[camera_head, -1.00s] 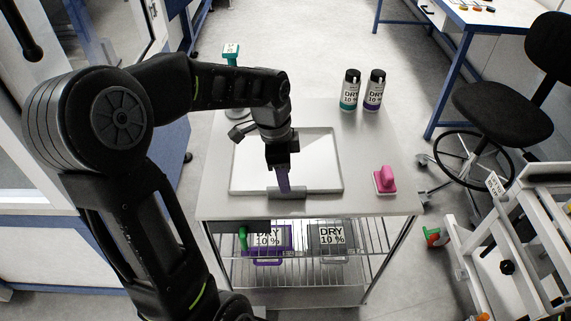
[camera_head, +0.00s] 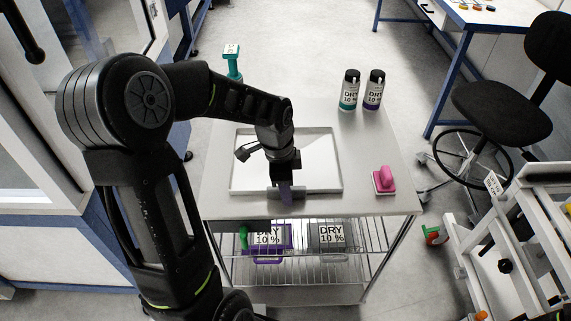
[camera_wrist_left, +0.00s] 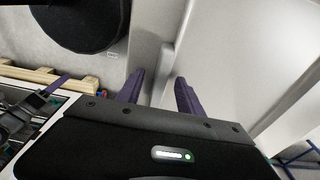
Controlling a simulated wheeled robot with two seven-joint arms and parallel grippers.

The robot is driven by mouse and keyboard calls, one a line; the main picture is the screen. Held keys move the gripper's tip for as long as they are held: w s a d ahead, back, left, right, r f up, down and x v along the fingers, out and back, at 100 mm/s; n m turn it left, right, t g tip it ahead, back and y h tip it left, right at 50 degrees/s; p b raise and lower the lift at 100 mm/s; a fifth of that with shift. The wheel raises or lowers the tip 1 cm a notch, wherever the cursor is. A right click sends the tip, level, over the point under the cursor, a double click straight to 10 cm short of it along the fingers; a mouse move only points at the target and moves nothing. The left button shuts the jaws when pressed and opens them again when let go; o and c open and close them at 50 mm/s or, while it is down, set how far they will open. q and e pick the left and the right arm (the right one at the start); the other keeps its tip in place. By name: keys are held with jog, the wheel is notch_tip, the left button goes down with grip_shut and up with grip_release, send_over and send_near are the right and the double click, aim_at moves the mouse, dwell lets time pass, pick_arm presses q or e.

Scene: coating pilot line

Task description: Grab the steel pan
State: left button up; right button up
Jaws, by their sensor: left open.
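The steel pan (camera_head: 318,160) is a shallow, shiny rectangular tray lying flat on the cart top, with a grey upright handle plate (camera_head: 299,193) at its near edge. My left gripper (camera_head: 285,192) has purple fingers, points down at this near edge and is open. In the left wrist view the pan (camera_wrist_left: 245,55) fills the right side. There the gripper (camera_wrist_left: 160,92) has its fingers apart, with the pan's near edge between or just beyond them; contact cannot be told. My arm hides part of the pan's left side. My right gripper is out of view.
The cart top (camera_head: 380,150) also holds two labelled bottles (camera_head: 349,90) (camera_head: 373,90), a pink-handled block (camera_head: 384,180) and a teal-handled item (camera_head: 232,62). Boxes marked DRY (camera_head: 331,236) sit on the wire shelf below. A black chair (camera_head: 503,108) and a white frame (camera_head: 515,235) stand right.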

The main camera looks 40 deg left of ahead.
pick_arm(q)
jog(key=shift+c, duration=0.4)
grip_shut()
dwell(0.9)
